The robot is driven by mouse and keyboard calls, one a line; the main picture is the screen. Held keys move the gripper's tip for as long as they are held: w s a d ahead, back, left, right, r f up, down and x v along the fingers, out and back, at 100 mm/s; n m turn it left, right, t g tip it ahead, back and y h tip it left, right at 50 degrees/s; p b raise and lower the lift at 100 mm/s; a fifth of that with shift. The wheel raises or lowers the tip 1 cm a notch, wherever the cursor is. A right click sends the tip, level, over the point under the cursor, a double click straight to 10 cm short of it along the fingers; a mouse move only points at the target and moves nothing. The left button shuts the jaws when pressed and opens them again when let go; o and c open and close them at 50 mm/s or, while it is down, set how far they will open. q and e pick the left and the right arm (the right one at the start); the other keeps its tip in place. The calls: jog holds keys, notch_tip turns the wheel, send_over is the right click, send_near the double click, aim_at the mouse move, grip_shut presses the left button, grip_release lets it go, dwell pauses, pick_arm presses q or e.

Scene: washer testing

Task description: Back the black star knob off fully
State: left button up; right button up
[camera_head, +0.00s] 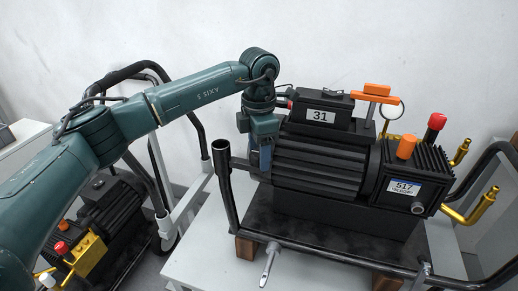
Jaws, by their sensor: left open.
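The black ribbed motor unit (322,170) stands on a dark tray with a tubular frame. It carries a "31" label on its top box and a "517" label on its right-hand block. My left gripper (258,162) points down at the motor's left end, its jaws open. The gripper body covers part of that end. I cannot make out the black star knob; it may be hidden behind the gripper. Whether the fingers touch anything there is not clear. My right gripper is not in view.
An orange T-handle (376,91), an orange cap (406,146), a red knob (436,122) and brass pipes (471,208) crowd the right side. A silver lever (268,264) hangs at the front. A second similar unit (112,207) stands lower left on a cart.

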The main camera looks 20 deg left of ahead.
pick_arm(q)
notch_tip(320, 180, up, 13)
dwell(0.4)
